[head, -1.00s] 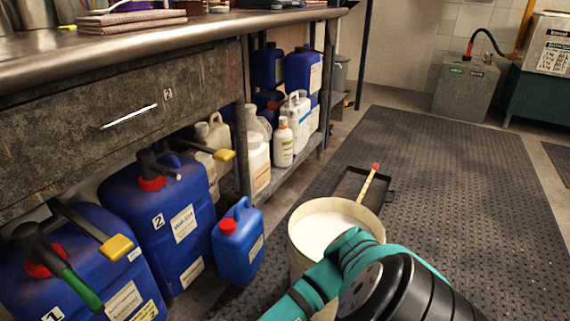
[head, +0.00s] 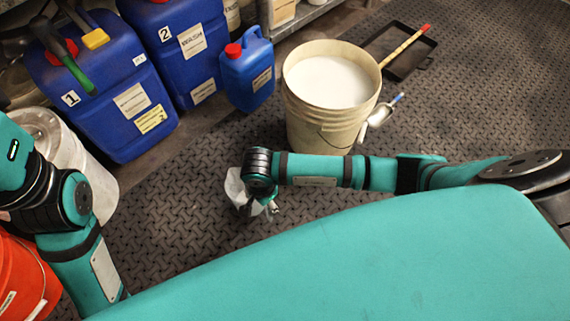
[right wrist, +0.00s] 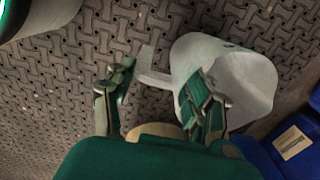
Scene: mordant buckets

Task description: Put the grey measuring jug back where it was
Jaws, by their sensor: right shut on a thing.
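The pale grey measuring jug (head: 236,189) shows in the head view above the dark patterned floor mat, partly hidden by my right gripper (head: 268,206). In the right wrist view the jug (right wrist: 245,82) lies to the right with its handle (right wrist: 150,68) pointing left. The right gripper's fingers (right wrist: 162,80) are on either side of the handle region, the right finger overlapping the jug's mouth; the gripper is shut on the jug. I cannot tell whether the jug touches the mat. My left arm is at the left of the head view, its gripper out of sight.
A cream bucket of white liquid (head: 300,110) stands beyond my right arm, with a scoop (head: 380,112) beside it and a black tray (head: 425,50) behind. Blue canisters (head: 95,95) line the left back. A whitish bucket (head: 92,170) and an orange bucket (head: 22,278) stand left.

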